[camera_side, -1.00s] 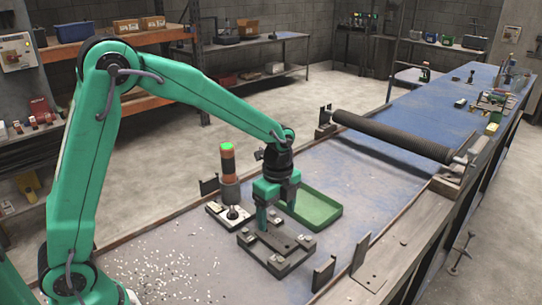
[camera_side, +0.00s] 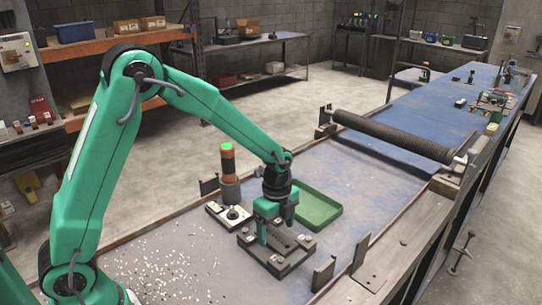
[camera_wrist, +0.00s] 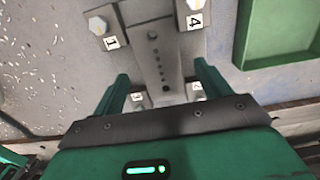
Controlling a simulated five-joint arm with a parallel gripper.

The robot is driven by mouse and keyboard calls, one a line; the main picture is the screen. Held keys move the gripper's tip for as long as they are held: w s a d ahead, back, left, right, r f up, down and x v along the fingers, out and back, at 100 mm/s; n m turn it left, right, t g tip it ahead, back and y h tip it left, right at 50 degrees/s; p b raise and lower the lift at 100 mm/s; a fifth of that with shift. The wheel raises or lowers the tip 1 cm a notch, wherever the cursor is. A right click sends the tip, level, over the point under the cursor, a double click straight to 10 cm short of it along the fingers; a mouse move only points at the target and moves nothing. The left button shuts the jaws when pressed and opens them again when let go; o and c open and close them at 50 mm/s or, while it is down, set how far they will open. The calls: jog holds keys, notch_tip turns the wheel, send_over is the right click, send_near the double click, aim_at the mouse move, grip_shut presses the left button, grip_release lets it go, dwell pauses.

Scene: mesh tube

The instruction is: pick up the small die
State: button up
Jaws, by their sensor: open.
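A dark grey fixture block (camera_side: 285,257) lies on the blue-grey table; it also shows in the wrist view (camera_wrist: 178,15). Along its middle, the wrist view shows a grey strip with a row of dark holes (camera_wrist: 158,62); I cannot tell whether this strip is the small die. Clamp pads with number labels, among them 1 and 4, flank it. My gripper (camera_side: 276,232) is open and empty, pointing down over the block. In the wrist view its two green fingers (camera_wrist: 160,80) stand either side of the strip. Finger contact cannot be told.
A green tray (camera_side: 328,223) lies behind and right of the block; its rim also shows in the wrist view (camera_wrist: 241,40). White scraps lie front left.

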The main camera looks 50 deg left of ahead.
jog(key=shift+f, duration=1.25)
jog(key=shift+r, duration=0.1)
jog(key=c, duration=1.5)
jog(key=shift+r, duration=0.65)
jog(key=r, duration=0.3)
jog(key=shift+s+d, duration=0.1)
jog(key=shift+d, duration=0.1)
jog(key=s+d+r, duration=0.6)
jog(key=s+d, duration=0.1)
jog(key=d, duration=0.1)
jog(key=shift+d+r, duration=0.35)
